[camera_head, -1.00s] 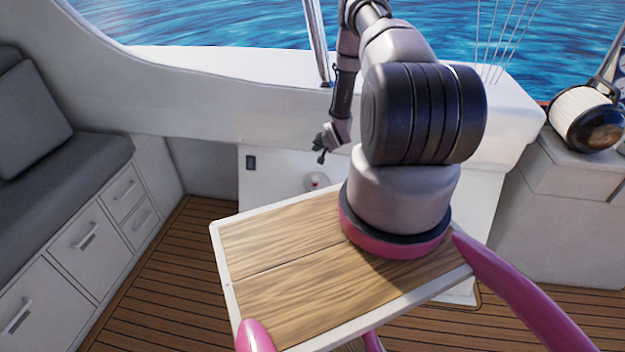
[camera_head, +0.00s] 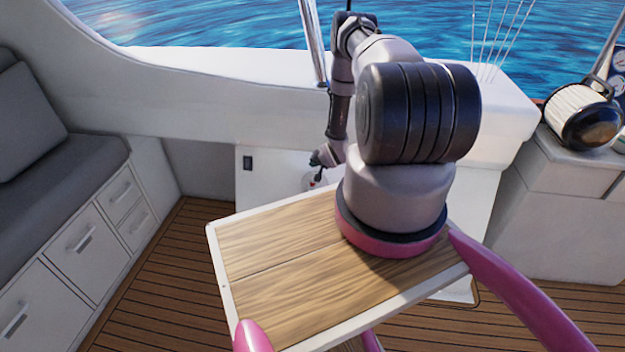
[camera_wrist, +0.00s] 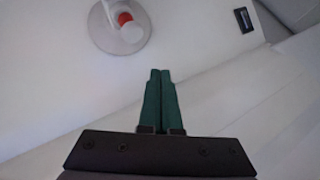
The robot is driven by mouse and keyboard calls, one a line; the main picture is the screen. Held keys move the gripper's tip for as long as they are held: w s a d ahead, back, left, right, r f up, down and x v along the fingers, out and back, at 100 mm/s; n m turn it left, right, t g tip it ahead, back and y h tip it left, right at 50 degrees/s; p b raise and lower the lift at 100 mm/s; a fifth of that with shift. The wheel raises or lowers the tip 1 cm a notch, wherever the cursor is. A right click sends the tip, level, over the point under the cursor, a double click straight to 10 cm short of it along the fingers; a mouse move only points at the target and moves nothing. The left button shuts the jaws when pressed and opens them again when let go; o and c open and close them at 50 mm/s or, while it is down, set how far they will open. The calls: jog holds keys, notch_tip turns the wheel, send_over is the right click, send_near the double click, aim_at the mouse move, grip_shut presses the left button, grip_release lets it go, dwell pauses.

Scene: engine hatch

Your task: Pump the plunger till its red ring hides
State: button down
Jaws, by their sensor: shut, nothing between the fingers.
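The plunger (camera_wrist: 131,30) stands out from a round pale base (camera_wrist: 105,33) on the white wall, at the upper left of the wrist view. Its red ring (camera_wrist: 124,18) shows clearly beside the white knob. In the head view the round base (camera_head: 308,183) is small and partly covered by my gripper (camera_head: 315,183). In the wrist view my gripper (camera_wrist: 160,72) has its two green fingers together and empty. The fingertips appear below and to the right of the plunger, apart from it in the picture.
A dark switch (camera_head: 248,163) sits on the white wall left of the plunger. A grey-cushioned bench (camera_head: 60,175) with drawers stands at the left. A white cabinet (camera_head: 560,225) carries a winch-like drum (camera_head: 583,115) at the right. Slatted floor (camera_head: 150,270) is clear at left.

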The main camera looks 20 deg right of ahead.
aim_at(312, 178)
jog(key=shift+f, duration=2.3)
jog(key=shift+f, duration=0.15)
jog(key=shift+f, duration=0.3)
jog(key=shift+f, duration=0.95)
dwell(1.3)
jog(key=shift+r, duration=1.4)
jog(key=shift+r, duration=2.5)
